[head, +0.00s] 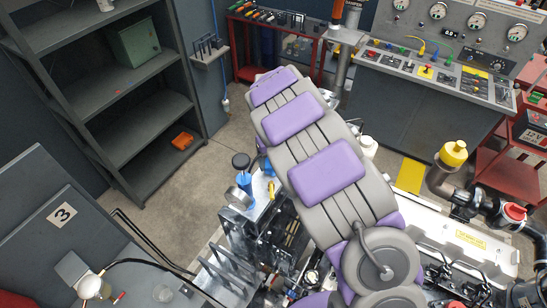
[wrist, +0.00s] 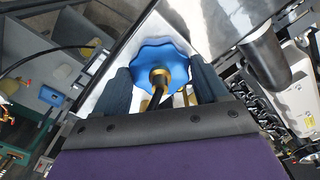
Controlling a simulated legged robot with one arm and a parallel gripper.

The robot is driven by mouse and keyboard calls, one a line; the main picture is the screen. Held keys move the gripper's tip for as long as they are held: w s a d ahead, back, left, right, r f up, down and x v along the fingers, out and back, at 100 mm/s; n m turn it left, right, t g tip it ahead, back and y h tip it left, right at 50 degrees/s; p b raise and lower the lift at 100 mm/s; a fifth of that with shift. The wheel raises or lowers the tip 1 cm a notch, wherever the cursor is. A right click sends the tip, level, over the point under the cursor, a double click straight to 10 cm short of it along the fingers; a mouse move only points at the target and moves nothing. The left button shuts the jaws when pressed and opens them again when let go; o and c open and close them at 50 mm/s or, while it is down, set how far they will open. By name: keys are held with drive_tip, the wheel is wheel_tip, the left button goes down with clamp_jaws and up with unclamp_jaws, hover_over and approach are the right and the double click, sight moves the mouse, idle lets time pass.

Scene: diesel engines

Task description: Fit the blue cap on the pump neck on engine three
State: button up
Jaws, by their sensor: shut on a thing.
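In the wrist view the blue cap (wrist: 148,58) is a scalloped disc with a brass centre and a dark stem pointing toward the camera. My gripper (wrist: 162,85) is shut on it, one dark finger on each side. In the head view my arm covers the gripper. A bit of blue (head: 263,164) shows at the arm's left edge, but I cannot tell if it is the cap. The engine (head: 285,235) lies under and left of my arm. I cannot make out the pump neck in either view.
A panel marked 3 (head: 62,214) stands at left, near a dark shelf (head: 120,92). A yellow cap (head: 453,153) and a red cap (head: 515,212) sit on pipes at right. Bare floor shows behind.

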drive_tip(key=shift+s+f, duration=0.15)
drive_tip(key=shift+f, duration=0.1)
drive_tip(key=o, duration=1.3)
drive_tip(key=shift+o, duration=0.9)
drive_tip(key=shift+w, duration=0.25)
drive_tip(key=shift+o, duration=1.1)
drive_tip(key=shift+a, duration=0.15)
drive_tip(key=shift+s+r, duration=0.1)
drive_tip(key=shift+c, duration=0.2)
